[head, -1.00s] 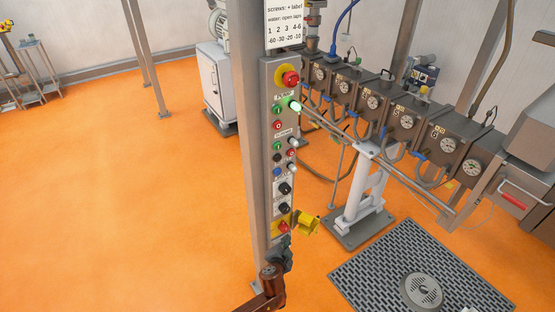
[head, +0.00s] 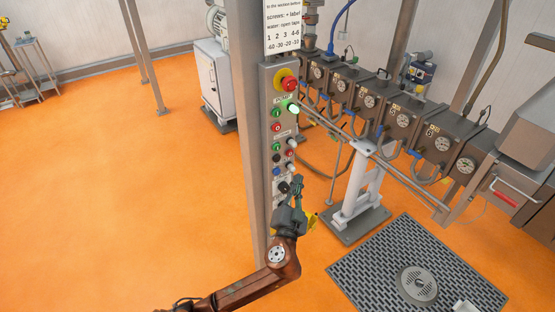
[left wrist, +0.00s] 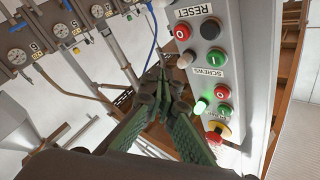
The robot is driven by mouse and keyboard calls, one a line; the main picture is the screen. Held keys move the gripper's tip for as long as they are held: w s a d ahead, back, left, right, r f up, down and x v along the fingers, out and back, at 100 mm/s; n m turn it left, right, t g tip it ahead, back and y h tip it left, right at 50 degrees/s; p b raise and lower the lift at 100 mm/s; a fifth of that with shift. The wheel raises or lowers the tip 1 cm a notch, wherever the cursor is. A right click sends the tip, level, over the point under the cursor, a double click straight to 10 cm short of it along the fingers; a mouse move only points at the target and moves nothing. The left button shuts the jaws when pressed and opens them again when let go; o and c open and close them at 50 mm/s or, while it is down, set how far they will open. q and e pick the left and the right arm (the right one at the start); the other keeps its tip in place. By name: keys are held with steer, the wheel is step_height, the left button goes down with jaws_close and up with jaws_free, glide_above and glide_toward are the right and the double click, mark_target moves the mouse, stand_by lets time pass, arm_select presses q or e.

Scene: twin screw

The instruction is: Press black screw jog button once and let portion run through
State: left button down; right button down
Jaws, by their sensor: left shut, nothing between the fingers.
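The control panel (head: 267,135) stands on a steel post with a column of buttons. The black button (head: 276,157) sits below a green one under the screws label. In the left wrist view the black button (left wrist: 211,28) is beside a red one (left wrist: 182,31). My left gripper (head: 298,182) is shut and empty, at the panel's lower part, below and right of the black button, covering some lower controls. In the left wrist view its fingertips (left wrist: 162,70) meet, apart from the button in the picture. Whether they touch the panel cannot be told. My right gripper is not in view.
A red emergency stop (head: 289,84) tops the panel, with a lit green lamp (head: 293,108) below. A rail and a row of gauged machine blocks (head: 400,125) run to the right. A floor grate (head: 360,273) lies at right.

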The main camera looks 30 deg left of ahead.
mark_target(281, 157)
arm_select(q)
steer(key=w+a, duration=0.3)
steer(key=a, duration=0.5)
steer(key=shift+w+b, duration=0.2)
steer(key=shift+b, duration=0.2)
steer(key=shift+a, duration=0.25)
stand_by(1.1)
steer(key=shift+w+a, duration=0.2)
steer(key=shift+a, duration=0.05)
steer(key=shift+w+a, duration=0.15)
steer(key=shift+a, duration=0.3)
stand_by(0.8)
stand_by(0.4)
steer(key=shift+s+d, duration=0.35)
steer(key=shift+d, duration=0.5)
